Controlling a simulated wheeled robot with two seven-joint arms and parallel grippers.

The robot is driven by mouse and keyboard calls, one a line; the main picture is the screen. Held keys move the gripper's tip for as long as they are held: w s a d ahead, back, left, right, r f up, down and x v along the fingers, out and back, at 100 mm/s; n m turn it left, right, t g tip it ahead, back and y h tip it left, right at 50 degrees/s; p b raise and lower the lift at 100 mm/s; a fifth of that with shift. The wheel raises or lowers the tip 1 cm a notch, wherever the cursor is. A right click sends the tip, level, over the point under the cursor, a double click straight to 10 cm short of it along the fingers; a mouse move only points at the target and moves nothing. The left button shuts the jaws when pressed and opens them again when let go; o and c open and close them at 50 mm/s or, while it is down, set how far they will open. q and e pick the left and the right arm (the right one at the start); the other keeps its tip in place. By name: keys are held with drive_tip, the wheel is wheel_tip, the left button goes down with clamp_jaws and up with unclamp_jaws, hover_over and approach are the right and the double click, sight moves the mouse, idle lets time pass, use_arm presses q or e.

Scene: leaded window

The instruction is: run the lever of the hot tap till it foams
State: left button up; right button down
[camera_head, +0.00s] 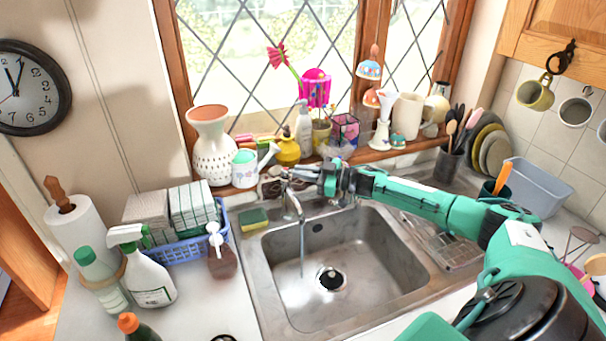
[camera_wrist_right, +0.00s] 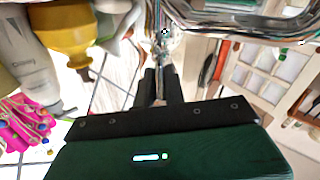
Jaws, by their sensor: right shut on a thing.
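The metal tap (camera_head: 293,205) stands at the back edge of the steel sink (camera_head: 262,270). A thin stream of water (camera_head: 302,250) falls from its spout into the basin near the round drain. I see no foam in the basin. My right gripper (camera_head: 318,178) reaches in from the right behind the tap, at the height of its top. In the right wrist view its dark fingers (camera_wrist_right: 161,84) are shut on a slim shiny metal lever (camera_wrist_right: 160,66). The curved chrome spout (camera_wrist_right: 235,25) crosses the top of that view. The head view does not show the lever clearly.
A sponge (camera_head: 254,219) lies left of the sink, near a blue basket (camera_head: 182,250) and a soap pump bottle (camera_head: 221,252). A crowded windowsill with a white vase (camera_head: 213,158) and yellow bottle (camera_head: 287,150) is close behind the tap. The basin is open and empty.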

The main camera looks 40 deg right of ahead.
drive_tip(key=c, duration=1.5)
unclamp_jaws()
drive_tip(key=shift+o, duration=0.2)
wheel_tip(320, 180, up, 9)
drive_tip(key=shift+r+b, duration=0.15)
drive_tip(key=shift+b, duration=0.85)
wheel_tip(320, 180, up, 11)
